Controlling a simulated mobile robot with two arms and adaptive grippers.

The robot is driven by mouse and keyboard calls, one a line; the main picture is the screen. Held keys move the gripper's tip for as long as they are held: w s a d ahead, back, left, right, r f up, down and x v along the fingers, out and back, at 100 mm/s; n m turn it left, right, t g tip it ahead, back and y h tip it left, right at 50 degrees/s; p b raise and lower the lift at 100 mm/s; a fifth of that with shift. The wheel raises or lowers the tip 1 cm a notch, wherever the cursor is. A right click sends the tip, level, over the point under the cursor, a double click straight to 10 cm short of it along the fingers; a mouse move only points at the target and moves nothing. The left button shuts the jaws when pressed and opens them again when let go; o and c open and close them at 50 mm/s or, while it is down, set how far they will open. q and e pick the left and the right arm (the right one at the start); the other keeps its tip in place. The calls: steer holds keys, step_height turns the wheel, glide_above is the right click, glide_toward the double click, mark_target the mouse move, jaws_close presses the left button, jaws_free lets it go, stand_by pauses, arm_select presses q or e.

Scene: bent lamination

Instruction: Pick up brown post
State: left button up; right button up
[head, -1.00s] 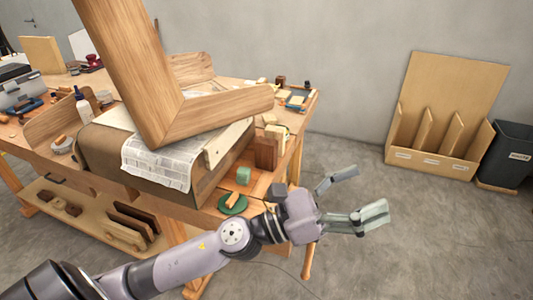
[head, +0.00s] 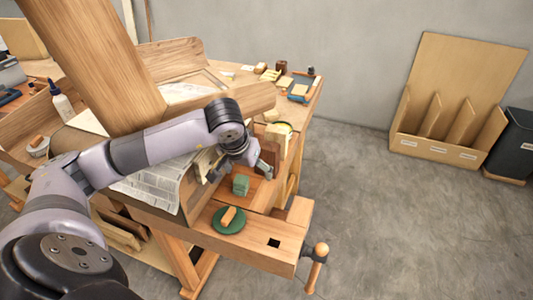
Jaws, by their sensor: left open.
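A reddish-brown upright block (head: 269,153), which looks like the brown post, stands on the workbench near its right edge. My left arm reaches over the bench from the left. My left gripper (head: 236,170) is open and points down at the block, partly covering it. I cannot tell whether a finger touches the block, and nothing shows as held. A smaller dark brown piece (head: 281,67) stands farther back on the bench. My right gripper is not in view.
A green cube (head: 241,185) and a green disc (head: 229,220) with an orange-brown block on it lie just in front of the gripper. A large bent wooden piece (head: 95,60) rises at the left. The vise handle (head: 317,262) sticks out at the front right.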

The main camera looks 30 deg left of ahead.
mark_target(267, 154)
arm_select(q)
steer(key=w, duration=0.2)
steer(key=w+a+p, duration=0.1)
steer(key=w, duration=0.2)
steer(key=w+p, duration=0.1)
steer(key=w, duration=0.1)
steer(key=shift+w+a, duration=0.15)
steer(key=shift+w, duration=0.15)
steer(key=shift+w+a+p, duration=0.1)
steer(key=shift+w+p, duration=0.2)
steer(key=shift+w, duration=0.75)
steer(key=p+x, duration=0.1)
steer(key=x, duration=0.3)
steer(key=shift+w+a+f+p, duration=0.1)
steer(key=shift+w+f+p, duration=0.15)
steer(key=shift+p, duration=0.1)
steer(key=shift+f, duration=0.25)
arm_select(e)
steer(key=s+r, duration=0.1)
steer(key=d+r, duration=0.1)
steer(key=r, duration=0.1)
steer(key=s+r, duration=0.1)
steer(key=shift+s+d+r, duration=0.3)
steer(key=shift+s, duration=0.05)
arm_select(q)
steer(key=shift+c, duration=0.2)
